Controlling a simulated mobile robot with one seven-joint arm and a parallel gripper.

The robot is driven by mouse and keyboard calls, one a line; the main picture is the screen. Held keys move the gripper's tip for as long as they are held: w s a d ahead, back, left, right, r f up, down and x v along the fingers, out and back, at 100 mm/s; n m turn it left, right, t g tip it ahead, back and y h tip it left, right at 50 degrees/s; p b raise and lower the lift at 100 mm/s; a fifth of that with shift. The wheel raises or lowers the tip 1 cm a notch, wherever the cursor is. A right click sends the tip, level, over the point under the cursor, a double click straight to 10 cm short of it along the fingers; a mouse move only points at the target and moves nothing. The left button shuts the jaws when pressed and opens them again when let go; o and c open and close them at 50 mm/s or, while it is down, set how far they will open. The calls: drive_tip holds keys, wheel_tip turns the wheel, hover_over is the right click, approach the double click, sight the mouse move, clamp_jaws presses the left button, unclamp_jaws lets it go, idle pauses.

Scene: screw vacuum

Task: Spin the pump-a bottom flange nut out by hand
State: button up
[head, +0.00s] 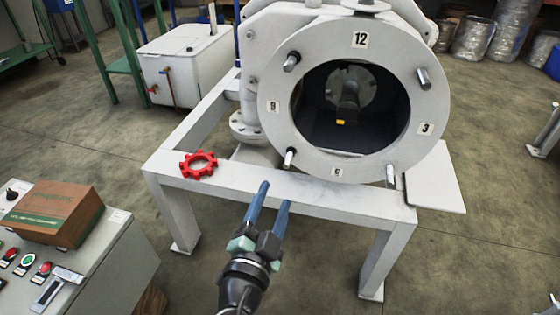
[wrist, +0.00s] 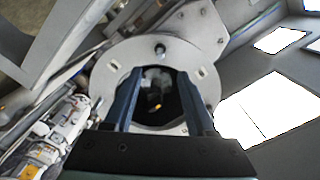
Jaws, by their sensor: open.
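The white pump has a round open flange (head: 275,105) facing me, with number labels around its ring. Short metal studs stick out of the ring, such as the lower left stud (head: 289,158) and lower right stud (head: 390,175); I see no nut on them. A red lobed ring (head: 199,164) lies flat on the white frame, left of the flange. My gripper (head: 274,196) is open and empty, in front of the frame and below the flange. In the wrist view my gripper (wrist: 161,72) has its blue fingers apart, with the flange (wrist: 102,78) and a stud (wrist: 160,50) beyond them.
The white frame (head: 305,189) carries the pump and crosses in front of me. A control panel (head: 105,255) with a cardboard box (head: 55,212) stands at lower left. A white tank (head: 185,62) is behind left.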

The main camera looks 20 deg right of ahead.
sight(286, 167)
drive_tip(key=b+x, duration=0.1)
drive_tip(key=x, duration=1.1)
drive_tip(key=shift+b, duration=0.3)
clamp_jaws()
